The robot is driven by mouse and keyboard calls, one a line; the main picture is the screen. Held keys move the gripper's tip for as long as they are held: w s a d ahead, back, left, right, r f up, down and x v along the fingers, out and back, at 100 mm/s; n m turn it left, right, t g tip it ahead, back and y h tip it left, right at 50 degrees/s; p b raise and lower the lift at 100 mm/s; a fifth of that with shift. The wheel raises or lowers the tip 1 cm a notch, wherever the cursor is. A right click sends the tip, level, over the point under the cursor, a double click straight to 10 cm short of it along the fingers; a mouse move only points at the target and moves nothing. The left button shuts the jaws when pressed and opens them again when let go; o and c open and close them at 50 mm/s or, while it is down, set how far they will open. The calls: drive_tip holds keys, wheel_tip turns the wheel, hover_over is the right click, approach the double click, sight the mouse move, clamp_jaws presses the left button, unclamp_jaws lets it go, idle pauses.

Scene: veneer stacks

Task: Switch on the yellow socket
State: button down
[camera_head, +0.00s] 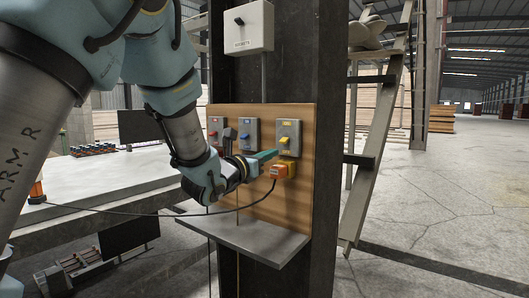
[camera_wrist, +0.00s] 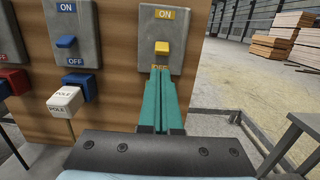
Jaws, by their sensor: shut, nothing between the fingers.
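The yellow socket (camera_head: 289,130) is a grey box on a wooden board, the rightmost of three. Its yellow lever (camera_wrist: 162,48) sits nearer the OFF label than the ON label above it in the wrist view. An orange and yellow plug (camera_head: 283,170) with a dark cable is at the lower part of this socket in the head view; my fingers hide that part in the wrist view. My gripper (camera_wrist: 162,72) is shut and empty, its teal fingers pointing at the box. The fingertips (camera_head: 275,154) appear just below the lever; I cannot tell if they touch the box.
The blue socket (camera_head: 249,132) and red socket (camera_head: 215,130) are left of it. A white plug (camera_wrist: 65,100) is at the blue socket. A grey shelf (camera_head: 245,238) juts out below the board. A ladder-like frame (camera_head: 377,150) stands to the right.

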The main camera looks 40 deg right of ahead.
sight(286, 146)
drive_tip(key=shift+p+x, duration=0.85)
drive_tip(key=shift+x, duration=1.85)
